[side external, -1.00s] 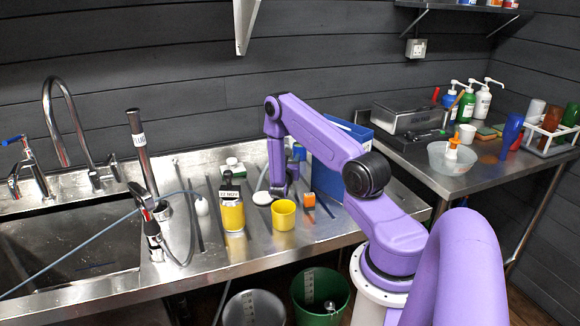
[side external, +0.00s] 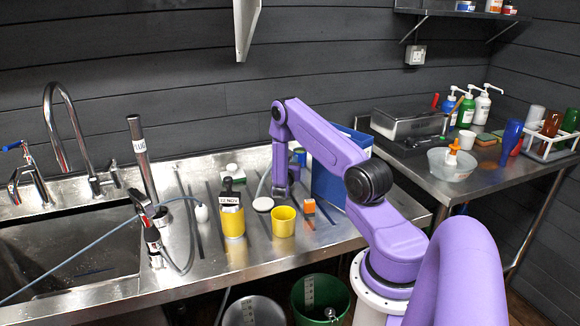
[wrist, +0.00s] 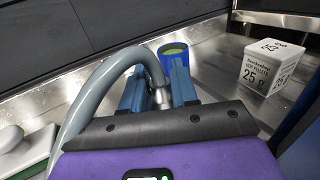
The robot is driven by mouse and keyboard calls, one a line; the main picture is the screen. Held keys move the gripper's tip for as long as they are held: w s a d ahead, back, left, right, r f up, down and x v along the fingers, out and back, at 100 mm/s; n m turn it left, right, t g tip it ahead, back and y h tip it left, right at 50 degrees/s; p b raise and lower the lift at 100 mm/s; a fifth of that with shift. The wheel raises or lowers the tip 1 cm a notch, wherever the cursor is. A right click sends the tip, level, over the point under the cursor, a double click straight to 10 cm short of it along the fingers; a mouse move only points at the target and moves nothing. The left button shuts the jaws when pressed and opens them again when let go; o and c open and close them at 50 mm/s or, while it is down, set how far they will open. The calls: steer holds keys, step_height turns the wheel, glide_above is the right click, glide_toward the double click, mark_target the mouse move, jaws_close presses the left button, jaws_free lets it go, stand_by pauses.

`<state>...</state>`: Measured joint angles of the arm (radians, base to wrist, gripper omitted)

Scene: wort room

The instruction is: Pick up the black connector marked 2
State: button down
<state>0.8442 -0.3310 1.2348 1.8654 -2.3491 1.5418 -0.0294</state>
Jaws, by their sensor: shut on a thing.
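My gripper (wrist: 158,90) shows in the wrist view, with two blue fingers closed around the end of a thick grey hose (wrist: 97,80). A small silvery piece (wrist: 161,97) at the hose end shows between the fingers. I see no black connector body and no mark 2; the fingers and the dark front edge of my gripper may hide them. In the side external view my gripper is low over the steel bench, behind the yellow cup (side external: 283,222), and its fingertips are too small to make out.
A blue cup (wrist: 173,50) stands just beyond my fingers. A white box marked 25 g (wrist: 268,68) is to the right. A tall blue box (side external: 328,180) stands right of my arm. The sink (side external: 60,255) is left.

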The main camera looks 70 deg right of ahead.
steer(key=shift+r, duration=0.15)
steer(key=shift+r, duration=0.2)
steer(key=r, duration=0.3)
steer(key=shift+s+a, duration=0.15)
steer(key=shift+a, duration=0.05)
steer(key=s+a+r, duration=0.9)
steer(key=shift+a, duration=0.3)
steer(key=shift+s+a+r, duration=0.1)
steer(key=shift+s, duration=0.05)
